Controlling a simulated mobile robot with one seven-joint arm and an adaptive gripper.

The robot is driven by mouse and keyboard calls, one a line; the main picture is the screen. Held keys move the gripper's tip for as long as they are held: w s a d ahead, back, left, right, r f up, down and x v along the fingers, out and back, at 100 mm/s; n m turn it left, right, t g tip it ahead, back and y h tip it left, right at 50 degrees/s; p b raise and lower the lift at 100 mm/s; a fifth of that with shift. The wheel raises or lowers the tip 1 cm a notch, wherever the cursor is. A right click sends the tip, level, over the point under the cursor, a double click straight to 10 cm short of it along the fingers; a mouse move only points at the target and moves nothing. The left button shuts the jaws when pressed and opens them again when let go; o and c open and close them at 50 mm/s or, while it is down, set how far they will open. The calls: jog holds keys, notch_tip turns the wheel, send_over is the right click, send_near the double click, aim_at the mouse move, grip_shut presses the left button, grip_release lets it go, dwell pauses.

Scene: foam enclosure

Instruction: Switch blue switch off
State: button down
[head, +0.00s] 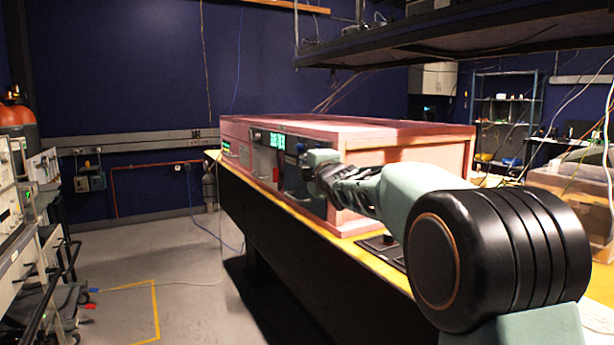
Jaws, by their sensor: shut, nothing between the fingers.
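A small blue spot (301,147) shows at the panel's right part, beside my wrist. It may be the blue switch, but it is too small to tell, and its on or off position cannot be read. My gripper (293,174) is a dark shape at the right part of the panel, close to its face. It is shut and empty. Whether it touches the panel cannot be told.
Green lit digits (277,141) show on the panel. The yellow-edged table (375,264) runs along below the enclosure. A dark overhead shelf (450,40) hangs above at the right. Instrument racks (20,215) stand at the left. The grey floor (190,285) between is mostly clear.

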jog(key=v, duration=1)
jog(key=shift+s+a+f, duration=0.15)
jog(key=shift+s+a, duration=0.1)
jog(key=shift+a, duration=0.05)
